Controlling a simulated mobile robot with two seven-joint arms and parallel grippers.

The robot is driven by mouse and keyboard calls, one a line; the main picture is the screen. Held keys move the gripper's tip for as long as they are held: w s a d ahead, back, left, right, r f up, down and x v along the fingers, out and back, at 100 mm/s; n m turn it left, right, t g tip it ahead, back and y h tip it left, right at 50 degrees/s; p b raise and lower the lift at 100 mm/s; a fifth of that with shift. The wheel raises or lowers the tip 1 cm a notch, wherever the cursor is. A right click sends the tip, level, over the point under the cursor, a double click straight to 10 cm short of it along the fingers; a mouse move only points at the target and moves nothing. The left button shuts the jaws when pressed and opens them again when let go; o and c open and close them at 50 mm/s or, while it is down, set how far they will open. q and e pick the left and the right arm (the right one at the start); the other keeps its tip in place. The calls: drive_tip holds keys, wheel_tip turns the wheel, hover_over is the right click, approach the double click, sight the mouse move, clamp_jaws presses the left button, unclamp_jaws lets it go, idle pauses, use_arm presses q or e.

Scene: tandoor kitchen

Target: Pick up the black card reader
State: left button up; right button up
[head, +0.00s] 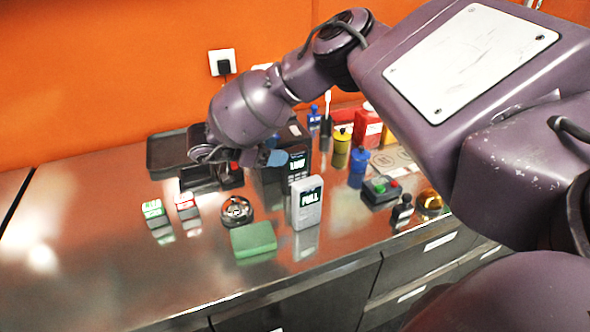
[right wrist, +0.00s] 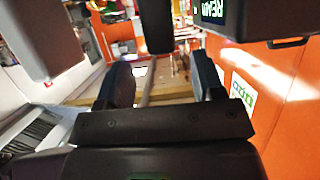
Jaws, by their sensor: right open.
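A black box-shaped device with a small lit screen, which looks like the black card reader (head: 298,167), stands upright on the steel counter in the head view, partly hidden behind my right gripper and forearm. My right gripper (head: 265,157) is open at its upper left side, with a bluish fingertip close to the device; I cannot tell whether they touch. In the right wrist view the two dark fingers (right wrist: 163,82) are apart with nothing clearly between them. A dark device with a lit screen (right wrist: 250,18) shows at the top right there. My left gripper is not in view.
Bottles (head: 357,167) and a button box (head: 381,191) stand to the right. A black tray (head: 166,154) lies behind. The counter's front left is clear.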

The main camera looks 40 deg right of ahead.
sight(295, 148)
drive_tip(key=shift+x, duration=3.25)
drive_tip(key=shift+w+r, duration=0.1)
clamp_jaws()
